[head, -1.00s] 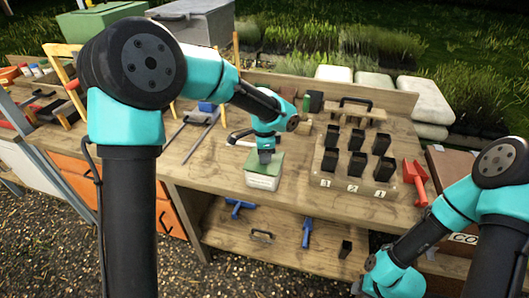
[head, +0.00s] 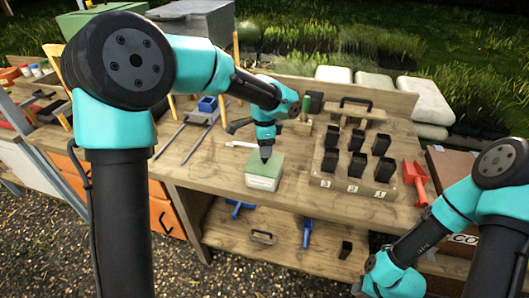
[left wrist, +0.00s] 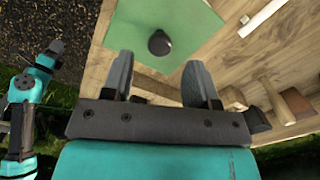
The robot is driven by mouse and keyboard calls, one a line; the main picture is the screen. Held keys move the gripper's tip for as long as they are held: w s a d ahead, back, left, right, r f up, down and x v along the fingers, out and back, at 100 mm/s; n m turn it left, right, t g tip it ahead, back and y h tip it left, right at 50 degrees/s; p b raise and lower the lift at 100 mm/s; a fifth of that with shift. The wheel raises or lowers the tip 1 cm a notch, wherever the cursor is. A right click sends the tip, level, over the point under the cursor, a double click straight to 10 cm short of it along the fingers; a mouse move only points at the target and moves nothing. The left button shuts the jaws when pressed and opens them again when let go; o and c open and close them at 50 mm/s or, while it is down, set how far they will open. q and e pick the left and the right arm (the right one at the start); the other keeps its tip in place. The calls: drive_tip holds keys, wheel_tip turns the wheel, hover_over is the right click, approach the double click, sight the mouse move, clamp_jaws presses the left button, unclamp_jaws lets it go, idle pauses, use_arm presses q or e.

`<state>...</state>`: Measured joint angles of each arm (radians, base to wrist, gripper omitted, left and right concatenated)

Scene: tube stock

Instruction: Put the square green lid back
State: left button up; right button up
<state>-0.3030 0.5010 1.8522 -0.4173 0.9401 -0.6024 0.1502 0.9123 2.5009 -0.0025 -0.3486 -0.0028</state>
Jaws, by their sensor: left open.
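The square green lid (head: 270,162) lies on top of a white box (head: 262,182) near the front of the bench. In the left wrist view the green lid (left wrist: 170,25) shows with a dark round knob (left wrist: 159,42) on it. My left gripper (head: 265,150) is above the lid in the head view. Its two fingers (left wrist: 158,75) are open and apart in the left wrist view, with nothing between them, and the knob lies beyond the fingertips. Whether the lid sits fully flush on the box is hard to tell. My right gripper is not clearly visible at the lower right.
A wooden rack with several black pots (head: 356,165) stands right of the box. A red scoop (head: 415,178) lies further right. A green-handled tool (head: 305,108) stands behind. Blue tools (head: 307,232) lie on the lower shelf.

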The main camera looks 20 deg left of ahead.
use_arm(q)
wheel_tip(320, 180, up, 9)
drive_tip(key=shift+r, duration=0.2)
drive_tip(key=shift+f, duration=0.1)
idle(0.5)
